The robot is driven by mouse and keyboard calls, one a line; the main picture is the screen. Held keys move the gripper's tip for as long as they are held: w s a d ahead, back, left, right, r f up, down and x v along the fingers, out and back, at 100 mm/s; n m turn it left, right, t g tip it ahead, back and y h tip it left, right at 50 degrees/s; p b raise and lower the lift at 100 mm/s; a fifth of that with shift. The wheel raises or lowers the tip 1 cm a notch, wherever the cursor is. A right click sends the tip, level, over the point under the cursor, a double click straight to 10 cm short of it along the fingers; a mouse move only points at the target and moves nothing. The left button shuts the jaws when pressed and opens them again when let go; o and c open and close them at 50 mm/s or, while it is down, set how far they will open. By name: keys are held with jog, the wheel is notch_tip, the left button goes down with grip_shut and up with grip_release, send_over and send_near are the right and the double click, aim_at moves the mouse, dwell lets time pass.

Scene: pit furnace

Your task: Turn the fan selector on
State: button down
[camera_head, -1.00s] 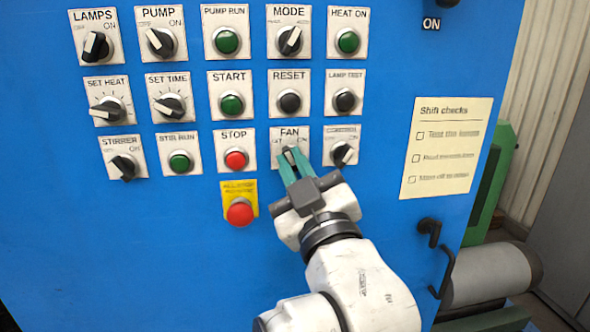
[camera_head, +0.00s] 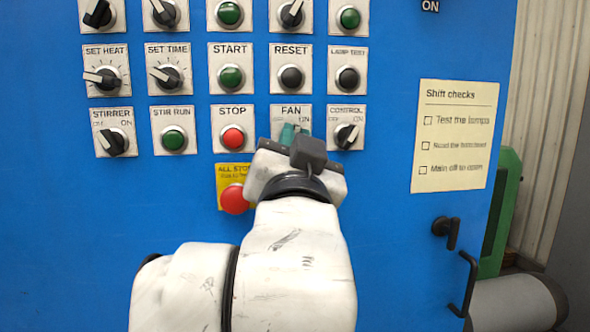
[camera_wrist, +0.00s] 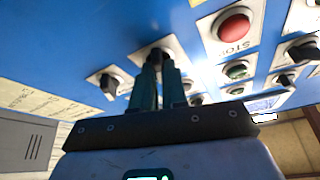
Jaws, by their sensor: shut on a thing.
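The fan selector's white plate (camera_head: 291,112), marked FAN, is in the lower row of the blue panel, between the STOP and CONTROL plates. My gripper (camera_head: 290,131) is at this plate and covers its knob in the head view. In the wrist view, the two teal fingers (camera_wrist: 157,62) are close together with their tips at the fan knob (camera_wrist: 155,54), shut on it. The knob is mostly hidden by the fingers, so I cannot read its pointer direction.
The red STOP button (camera_head: 232,137) is left of the fan plate, and the CONTROL selector (camera_head: 346,136) is right of it. A red all-stop button (camera_head: 235,199) on yellow sits close to my wrist. A checklist sheet (camera_head: 456,136) is at the right.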

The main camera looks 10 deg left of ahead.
jog(key=shift+m+h+b, duration=0.7)
jog(key=shift+m+b, duration=0.15)
jog(key=shift+m, duration=0.55)
jog(key=c, duration=1.2)
grip_release()
jog(key=shift+o, duration=0.2)
jog(key=b+v, duration=0.1)
jog(key=v, duration=0.9)
jog(key=shift+s, duration=0.35)
